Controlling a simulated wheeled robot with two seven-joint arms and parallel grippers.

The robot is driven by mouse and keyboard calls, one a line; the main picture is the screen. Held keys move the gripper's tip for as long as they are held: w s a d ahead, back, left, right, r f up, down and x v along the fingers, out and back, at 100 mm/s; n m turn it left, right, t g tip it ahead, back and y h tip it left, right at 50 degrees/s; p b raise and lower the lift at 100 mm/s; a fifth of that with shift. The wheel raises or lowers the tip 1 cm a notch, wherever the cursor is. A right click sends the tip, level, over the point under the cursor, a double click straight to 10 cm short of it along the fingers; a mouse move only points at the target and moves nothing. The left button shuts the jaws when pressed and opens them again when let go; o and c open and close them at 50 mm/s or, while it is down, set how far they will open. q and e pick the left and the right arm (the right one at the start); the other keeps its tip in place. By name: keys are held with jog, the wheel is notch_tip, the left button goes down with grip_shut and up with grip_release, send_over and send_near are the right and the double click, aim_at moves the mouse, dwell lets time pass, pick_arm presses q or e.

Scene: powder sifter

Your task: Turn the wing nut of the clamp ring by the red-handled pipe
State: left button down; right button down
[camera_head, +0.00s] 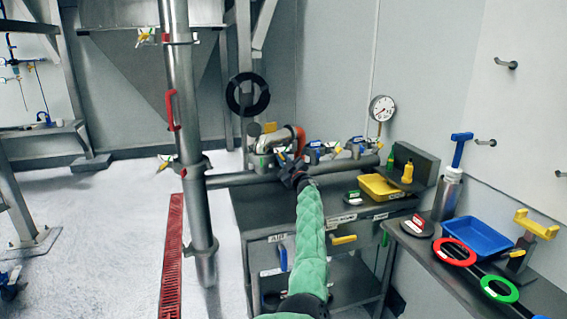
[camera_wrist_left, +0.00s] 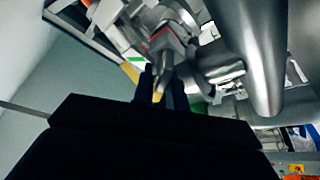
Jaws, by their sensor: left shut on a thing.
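My left gripper (camera_head: 288,166) reaches over the dark bench to the pipe fittings at its back. A curved metal pipe with an orange-red part (camera_head: 299,136) stands just behind it. In the left wrist view, the gripper's dark fingers (camera_wrist_left: 160,84) are shut around a small grey metal piece, which looks like the wing nut (camera_wrist_left: 167,60). The fingers hide most of it. The clamp ring at this joint is partly hidden by the gripper. A vertical pipe (camera_head: 183,80) with a red handle (camera_head: 172,110) stands farther left, away from the gripper. My right gripper is not in view.
Blue-marked fittings (camera_head: 313,152) sit right of the gripper along a horizontal pipe. A yellow tray (camera_head: 381,188) and a gauge (camera_head: 382,108) are farther right. A side bench holds a blue tray (camera_head: 478,236) and red and green rings. The floor at left is mostly clear.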

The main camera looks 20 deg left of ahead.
pick_arm(q)
jog(key=shift+f+n+g, duration=0.1)
jog(key=shift+n+g, duration=0.3)
jog(key=shift+n, duration=0.4)
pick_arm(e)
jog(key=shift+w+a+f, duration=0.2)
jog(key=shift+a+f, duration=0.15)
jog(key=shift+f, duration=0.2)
pick_arm(q)
jog(key=c, duration=1.5)
grip_release()
jog(key=shift+c, duration=0.2)
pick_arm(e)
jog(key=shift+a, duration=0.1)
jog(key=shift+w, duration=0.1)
